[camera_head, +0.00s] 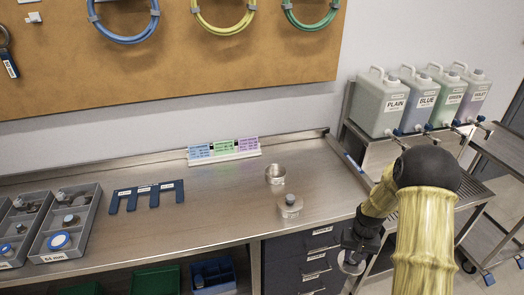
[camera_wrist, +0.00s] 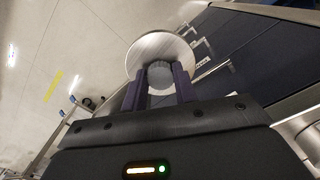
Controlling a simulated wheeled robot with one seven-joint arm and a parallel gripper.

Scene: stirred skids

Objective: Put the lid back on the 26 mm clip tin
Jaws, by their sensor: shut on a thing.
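My gripper (camera_head: 353,256) is shut on the knob of a round metal lid (camera_head: 350,267), off the front right of the bench. In the wrist view the lid's pale disc (camera_wrist: 150,45) lies beyond the two fingers (camera_wrist: 160,85), which pinch its grey knob (camera_wrist: 160,73). A shiny round tin (camera_head: 275,174) stands on the bench without a visible lid; its inside is hard to make out. I cannot read a 26 mm marking on either.
The steel bench (camera_head: 225,215) is clear around the tins. A blue slotted gauge (camera_head: 147,195) and grey compartment trays (camera_head: 65,225) lie at left. A coloured card holder (camera_head: 224,151) stands at the back. Several jugs (camera_head: 383,104) stand on a rack at right. Drawers (camera_head: 305,262) are below.

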